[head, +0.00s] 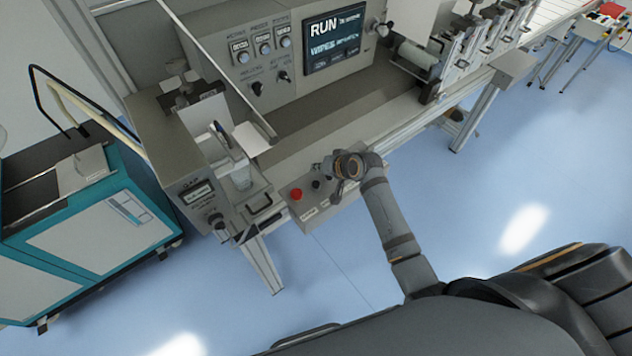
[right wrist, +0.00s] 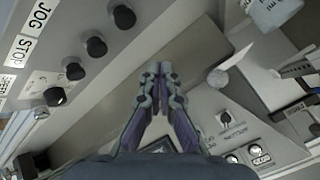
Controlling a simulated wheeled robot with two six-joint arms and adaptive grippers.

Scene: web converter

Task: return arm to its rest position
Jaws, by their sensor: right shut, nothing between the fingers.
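My right arm (head: 388,215) reaches up from the lower right in the head view. Its wrist end is at the front edge of the machine, close to a small control box (head: 312,206) with a red button (head: 297,194). In the right wrist view my right gripper (right wrist: 158,72) has its fingers together and holds nothing. Several black knobs (right wrist: 96,46) and a plate reading JOG and STOP (right wrist: 28,35) lie to its left there. My left gripper is not in view.
The machine's upright panel has a screen (head: 336,40) reading RUN. A grey cabinet (head: 165,140) with a small display stands left of the arm, and a teal cart (head: 130,215) is farther left. Blue floor (head: 320,270) is open in front of the machine.

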